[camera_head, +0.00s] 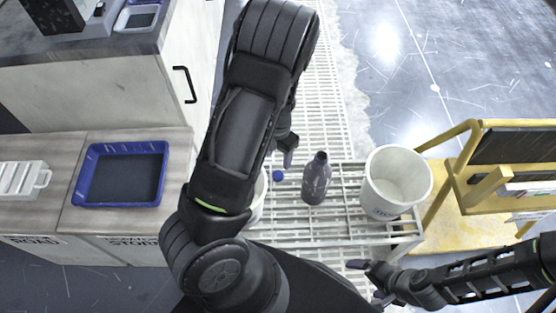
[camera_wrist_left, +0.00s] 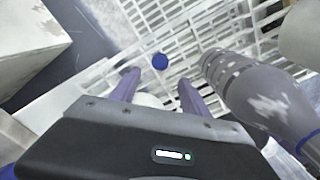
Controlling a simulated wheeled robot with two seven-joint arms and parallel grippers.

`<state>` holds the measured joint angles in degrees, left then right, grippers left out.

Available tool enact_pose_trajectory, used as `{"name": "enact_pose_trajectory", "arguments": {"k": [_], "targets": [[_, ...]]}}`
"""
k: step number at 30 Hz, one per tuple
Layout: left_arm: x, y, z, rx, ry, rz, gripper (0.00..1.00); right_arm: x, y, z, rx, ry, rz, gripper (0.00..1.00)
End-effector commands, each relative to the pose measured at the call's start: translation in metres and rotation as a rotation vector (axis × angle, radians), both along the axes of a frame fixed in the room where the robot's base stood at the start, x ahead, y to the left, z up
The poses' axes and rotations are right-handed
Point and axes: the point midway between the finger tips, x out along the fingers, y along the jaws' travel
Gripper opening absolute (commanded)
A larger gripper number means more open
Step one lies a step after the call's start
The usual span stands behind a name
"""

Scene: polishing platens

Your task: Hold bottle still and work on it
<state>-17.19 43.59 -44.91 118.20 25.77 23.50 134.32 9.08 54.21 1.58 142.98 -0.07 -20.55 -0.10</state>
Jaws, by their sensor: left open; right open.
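A grey-purple bottle (camera_head: 316,181) stands on the white slatted rack, with its narrow neck up. It also shows large at the right of the left wrist view (camera_wrist_left: 262,95). A small round blue thing, perhaps a cap (camera_head: 278,175), lies left of the bottle; the wrist view shows it too (camera_wrist_left: 160,61). My left gripper (camera_head: 287,150) is just behind and left of the bottle, partly hidden by its arm. Its fingers (camera_wrist_left: 158,88) are apart with the bottle outside them, to the right. My right gripper (camera_head: 371,281) is open and empty at the front right, away from the bottle.
A white bucket (camera_head: 396,181) stands right of the bottle. Another white container (camera_head: 260,197) is mostly hidden behind my left arm. A blue tray (camera_head: 121,174) lies on the left counter. A yellow cart (camera_head: 463,205) stands at the right. The slatted rack (camera_head: 330,235) has bare room in front.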

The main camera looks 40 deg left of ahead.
Motion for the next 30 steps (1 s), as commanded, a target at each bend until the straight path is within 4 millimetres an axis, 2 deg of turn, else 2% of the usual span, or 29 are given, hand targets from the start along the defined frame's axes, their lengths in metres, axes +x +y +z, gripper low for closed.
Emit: {"name": "enact_pose_trajectory", "arguments": {"k": [1,6,30], "targets": [[0.000,-0.001,0.010,0.000,0.000,-0.001,0.54,0.000,0.000,0.006,0.000,0.000,0.000,0.95],[0.000,0.000,0.020,0.000,0.000,0.000,0.54,0.000,0.000,0.009,0.000,0.000,0.001,0.95],[0.000,0.000,0.020,0.000,0.001,0.000,0.54,0.000,0.000,0.009,0.000,0.000,0.000,0.95]]}}
